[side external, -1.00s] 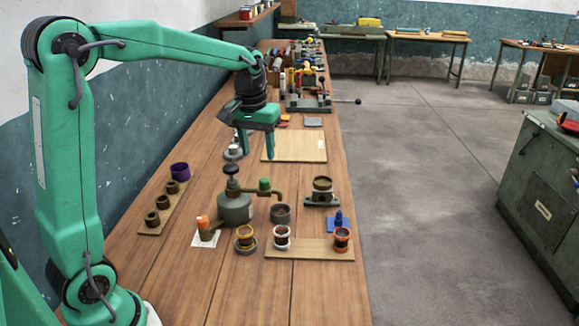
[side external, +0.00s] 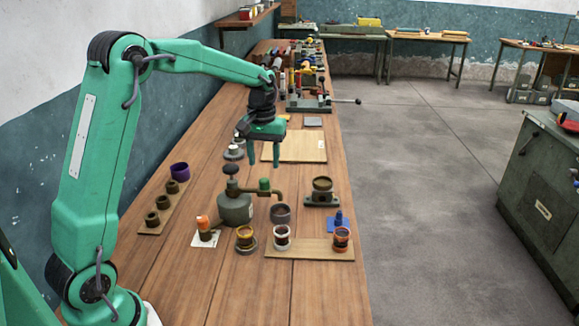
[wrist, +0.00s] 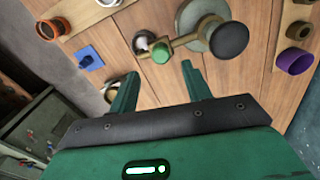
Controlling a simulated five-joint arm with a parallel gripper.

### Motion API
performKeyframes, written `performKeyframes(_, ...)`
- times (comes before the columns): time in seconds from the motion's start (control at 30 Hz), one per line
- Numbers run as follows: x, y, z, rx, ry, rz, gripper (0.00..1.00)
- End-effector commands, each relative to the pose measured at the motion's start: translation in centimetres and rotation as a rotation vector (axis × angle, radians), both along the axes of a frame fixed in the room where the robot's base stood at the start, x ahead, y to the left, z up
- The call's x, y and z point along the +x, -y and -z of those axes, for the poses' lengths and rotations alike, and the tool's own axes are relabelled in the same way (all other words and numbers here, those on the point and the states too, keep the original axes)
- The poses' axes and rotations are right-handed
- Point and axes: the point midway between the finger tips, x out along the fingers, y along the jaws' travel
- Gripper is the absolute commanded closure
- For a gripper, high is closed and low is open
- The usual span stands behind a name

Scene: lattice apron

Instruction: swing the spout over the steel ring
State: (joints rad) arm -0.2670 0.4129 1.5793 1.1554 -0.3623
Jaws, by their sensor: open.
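The spout (side external: 273,194) is a thin olive pipe running right from a grey-green pot (side external: 235,210) with a dark round knob on top. A green knob (side external: 264,184) stands on the spout, and its far end is over or beside a dark grey cup (side external: 280,214). A cup with a pale, silvery ring (side external: 282,232), likely the steel ring, stands nearer the camera on a wooden board. My gripper (side external: 264,163) is open and empty, in the air behind the pot. In the wrist view, the green knob (wrist: 160,52) lies just beyond the fingertips.
An olive cup on a stand (side external: 322,184) and a blue piece (side external: 338,220) are at right. A bare light board (side external: 295,146) lies behind.

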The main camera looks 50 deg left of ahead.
Motion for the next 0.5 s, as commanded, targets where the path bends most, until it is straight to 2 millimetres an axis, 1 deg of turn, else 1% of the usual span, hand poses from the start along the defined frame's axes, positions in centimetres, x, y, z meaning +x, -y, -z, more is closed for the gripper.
performKeyframes(0.3,-0.1,0.0,3.9,0.000,-0.002,0.000,0.52)
performKeyframes(0.5,-0.1,-0.1,5.7,-0.001,-0.003,0.000,0.52)
